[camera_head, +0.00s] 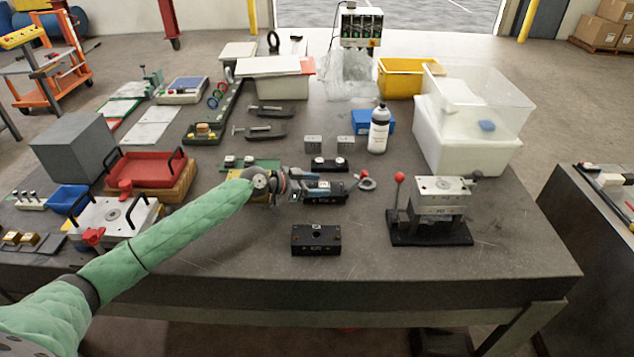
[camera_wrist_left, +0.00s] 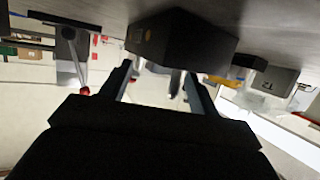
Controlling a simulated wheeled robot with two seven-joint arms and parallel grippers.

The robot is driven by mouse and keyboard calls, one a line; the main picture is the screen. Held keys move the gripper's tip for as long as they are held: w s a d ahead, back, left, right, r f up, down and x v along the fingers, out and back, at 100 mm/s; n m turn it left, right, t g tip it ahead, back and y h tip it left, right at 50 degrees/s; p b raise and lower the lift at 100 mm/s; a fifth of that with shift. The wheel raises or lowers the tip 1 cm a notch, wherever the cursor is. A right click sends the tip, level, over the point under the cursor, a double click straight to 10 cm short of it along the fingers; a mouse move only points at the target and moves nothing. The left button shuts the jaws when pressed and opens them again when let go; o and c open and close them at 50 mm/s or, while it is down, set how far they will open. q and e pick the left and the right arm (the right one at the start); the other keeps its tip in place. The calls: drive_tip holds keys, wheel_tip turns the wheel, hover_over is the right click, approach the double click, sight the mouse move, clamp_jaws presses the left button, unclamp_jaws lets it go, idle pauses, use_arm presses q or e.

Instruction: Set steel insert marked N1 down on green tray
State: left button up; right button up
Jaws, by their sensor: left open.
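My left gripper (camera_head: 322,188) is open, reaching in from the left over a black mould base (camera_head: 326,198) in the middle of the table. In the left wrist view a dark block (camera_wrist_left: 185,38) stands just beyond the fingers, and nothing shows clearly held between them. The green tray (camera_head: 265,164) lies behind my left wrist, with small steel pieces (camera_head: 230,160) on it. Two grey steel blocks (camera_head: 313,143) (camera_head: 345,142) stand farther back. I cannot read the mark N1 on any of them. My right gripper is out of view.
A black base (camera_head: 316,240) stands in front, another (camera_head: 329,164) behind. A fixture with a red-knobbed lever (camera_head: 437,205) is at right. A white bottle (camera_head: 379,130) and white bin (camera_head: 460,145) stand behind it. A red tray (camera_head: 145,170) is left. The front right of the table is clear.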

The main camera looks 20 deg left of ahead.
use_arm(q)
drive_tip(key=shift+w+d+f, duration=0.1)
drive_tip(key=shift+w+d, duration=0.05)
drive_tip(key=c, duration=1.3)
drive_tip(key=shift+o, duration=0.2)
drive_tip(key=shift+r, duration=0.2)
drive_tip(key=shift+r, duration=0.8)
